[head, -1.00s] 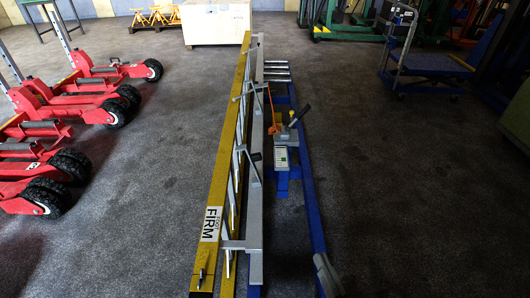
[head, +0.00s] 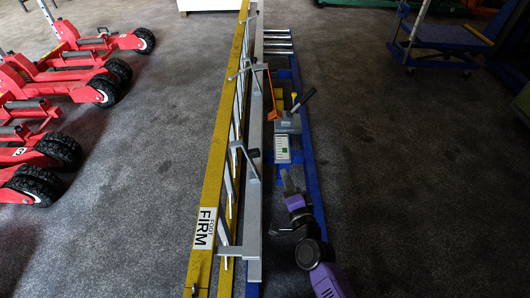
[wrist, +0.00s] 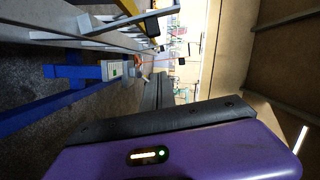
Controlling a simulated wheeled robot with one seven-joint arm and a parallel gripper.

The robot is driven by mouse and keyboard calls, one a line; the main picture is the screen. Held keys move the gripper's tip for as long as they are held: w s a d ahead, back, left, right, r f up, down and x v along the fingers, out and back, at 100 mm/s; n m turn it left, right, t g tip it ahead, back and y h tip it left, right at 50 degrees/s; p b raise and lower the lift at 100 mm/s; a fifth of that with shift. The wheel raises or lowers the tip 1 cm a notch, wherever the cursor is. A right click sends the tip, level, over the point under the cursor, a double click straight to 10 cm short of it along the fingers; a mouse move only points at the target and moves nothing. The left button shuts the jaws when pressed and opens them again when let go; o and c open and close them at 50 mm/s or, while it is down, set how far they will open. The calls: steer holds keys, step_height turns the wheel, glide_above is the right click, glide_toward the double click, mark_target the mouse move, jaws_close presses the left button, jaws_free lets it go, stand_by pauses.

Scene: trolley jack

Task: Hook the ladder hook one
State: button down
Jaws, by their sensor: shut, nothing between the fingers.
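Grey hooks with black ends stand along the ladder: a nearer hook (head: 245,152) and a farther hook (head: 243,73). Which is hook one, I cannot tell. In the wrist view a hook with a black end (wrist: 152,26) shows at the top, with the ladder's yellow edge behind. My gripper (head: 286,182) is low right of the rail, apart from the hooks, shut and empty. Its dark fingers (wrist: 158,92) show in the wrist view.
A blue frame (head: 312,170) carries a lever unit (head: 288,122) and a labelled box (head: 282,150) ahead of my gripper. Red trolley jacks (head: 60,90) stand at left. A blue cart (head: 440,40) stands at far right. Floor right of the frame is clear.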

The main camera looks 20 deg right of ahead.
steer(key=shift+w, duration=0.1)
stand_by(0.3)
steer(key=w+a+f+b, duration=0.1)
steer(key=w+a+b, duration=0.1)
steer(key=w, duration=0.9)
steer(key=shift+a+f, duration=0.35)
steer(key=shift+a, duration=0.1)
steer(key=shift+a+r, duration=0.1)
steer(key=shift+r, duration=0.05)
